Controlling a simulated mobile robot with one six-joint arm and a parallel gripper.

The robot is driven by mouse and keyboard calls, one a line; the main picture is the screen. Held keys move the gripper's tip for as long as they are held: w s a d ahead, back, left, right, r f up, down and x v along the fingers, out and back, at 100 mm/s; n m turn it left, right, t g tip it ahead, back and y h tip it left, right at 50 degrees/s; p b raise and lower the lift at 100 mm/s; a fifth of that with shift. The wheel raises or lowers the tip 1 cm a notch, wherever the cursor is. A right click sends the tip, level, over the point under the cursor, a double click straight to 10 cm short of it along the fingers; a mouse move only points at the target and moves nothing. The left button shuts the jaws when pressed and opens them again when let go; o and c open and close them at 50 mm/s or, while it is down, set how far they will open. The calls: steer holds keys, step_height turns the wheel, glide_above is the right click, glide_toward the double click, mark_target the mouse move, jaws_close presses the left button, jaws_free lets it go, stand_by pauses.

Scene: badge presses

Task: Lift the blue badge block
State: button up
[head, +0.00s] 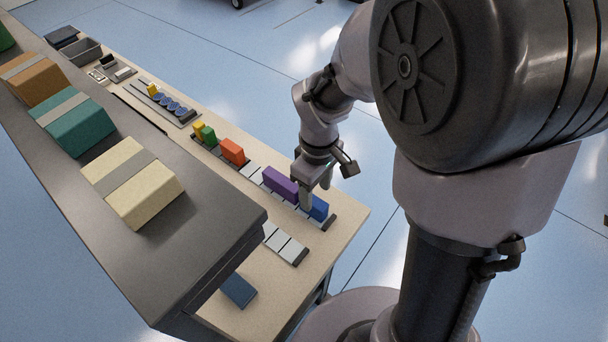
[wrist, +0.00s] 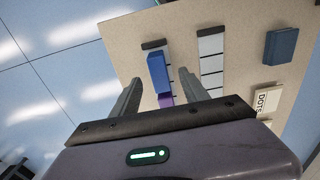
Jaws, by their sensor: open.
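The blue badge block (head: 316,208) sits at the near end of a row of coloured blocks on the light work table. It also shows in the wrist view (wrist: 158,72), ahead of the fingers and roughly between their lines. My gripper (head: 307,195) points down close to the blue block, at the side of the purple block (head: 281,184). In the wrist view my gripper (wrist: 160,85) has its two fingers spread apart with nothing held between them. The purple block (wrist: 165,100) shows partly between the fingers there, its rest hidden by the gripper body.
Orange (head: 232,151), green (head: 208,135) and yellow blocks stand farther along the row. A strip of pale slots (head: 286,246) lies beside it. A dark blue piece (head: 238,290) lies near the table's front. A raised grey shelf (head: 190,235) with large boxes borders the left.

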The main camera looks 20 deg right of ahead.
mark_target(314, 200)
steer(key=f+b, duration=0.1)
steer(key=f, duration=0.1)
steer(key=f+b, duration=0.1)
steer(key=f, duration=0.2)
steer(key=f+b, duration=0.2)
steer(key=shift+w+f, duration=0.2)
steer(key=shift+w, duration=0.05)
steer(key=shift+r, duration=0.2)
jaws_close()
